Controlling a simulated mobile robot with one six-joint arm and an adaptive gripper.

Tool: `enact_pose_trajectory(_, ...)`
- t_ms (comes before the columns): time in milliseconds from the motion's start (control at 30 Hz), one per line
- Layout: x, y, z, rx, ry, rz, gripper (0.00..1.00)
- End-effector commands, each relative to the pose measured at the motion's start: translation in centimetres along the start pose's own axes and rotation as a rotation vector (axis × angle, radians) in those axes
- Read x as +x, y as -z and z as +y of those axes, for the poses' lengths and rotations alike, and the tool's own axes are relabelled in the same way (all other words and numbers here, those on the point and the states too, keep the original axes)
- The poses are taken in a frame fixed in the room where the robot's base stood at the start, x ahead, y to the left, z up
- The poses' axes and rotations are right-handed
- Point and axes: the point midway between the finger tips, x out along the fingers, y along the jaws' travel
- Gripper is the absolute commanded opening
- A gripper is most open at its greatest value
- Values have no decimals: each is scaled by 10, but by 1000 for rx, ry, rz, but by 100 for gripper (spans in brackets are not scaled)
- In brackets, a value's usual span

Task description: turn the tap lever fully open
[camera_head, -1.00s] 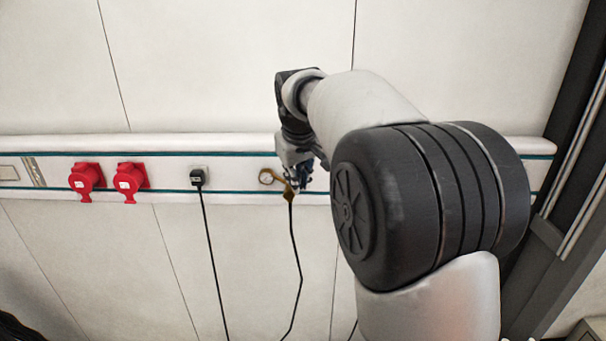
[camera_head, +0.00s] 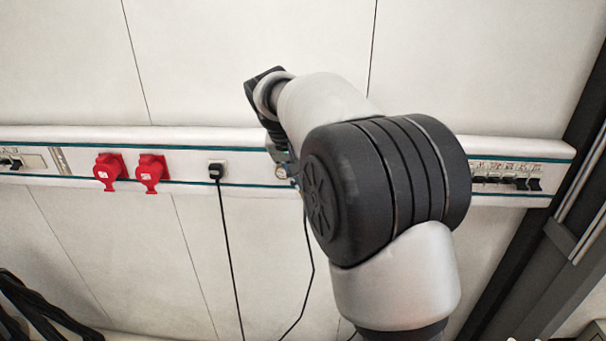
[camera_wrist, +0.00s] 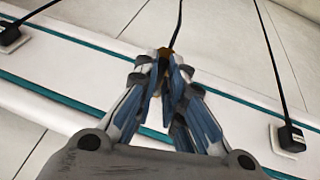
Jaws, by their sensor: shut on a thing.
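The brass tap is mostly hidden by my arm and fingers; a small brass part (camera_head: 281,172) shows on the wall rail beside my gripper (camera_head: 291,177). In the wrist view, a brownish tap end (camera_wrist: 165,51) shows just beyond my blue-padded fingers (camera_wrist: 172,75), with a black line running up from it. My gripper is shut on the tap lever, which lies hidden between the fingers. The lever's angle cannot be told.
The white rail (camera_head: 240,139) carries two red sockets (camera_head: 109,171) (camera_head: 151,173) and a black plug (camera_head: 216,171) with a hanging cable. Small black switches (camera_head: 507,182) sit at the right. Dark cables (camera_head: 40,315) lie at lower left. A dark frame post (camera_head: 570,215) stands at right.

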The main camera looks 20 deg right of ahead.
Motion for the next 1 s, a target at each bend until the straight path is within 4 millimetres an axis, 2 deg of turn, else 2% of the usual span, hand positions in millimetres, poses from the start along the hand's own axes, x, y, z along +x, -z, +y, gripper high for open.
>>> enact_pose_trajectory(333, -1, 0, 0, 3, 1, 1, 0)
enact_pose_trajectory(367, -1, 0, 0, 2, 1, 1, 12)
enact_pose_trajectory(633, 0, 0, 0, 2, 0, 0, 30)
enact_pose_trajectory(1000, -3, 0, 0, 2, 0, 0, 30)
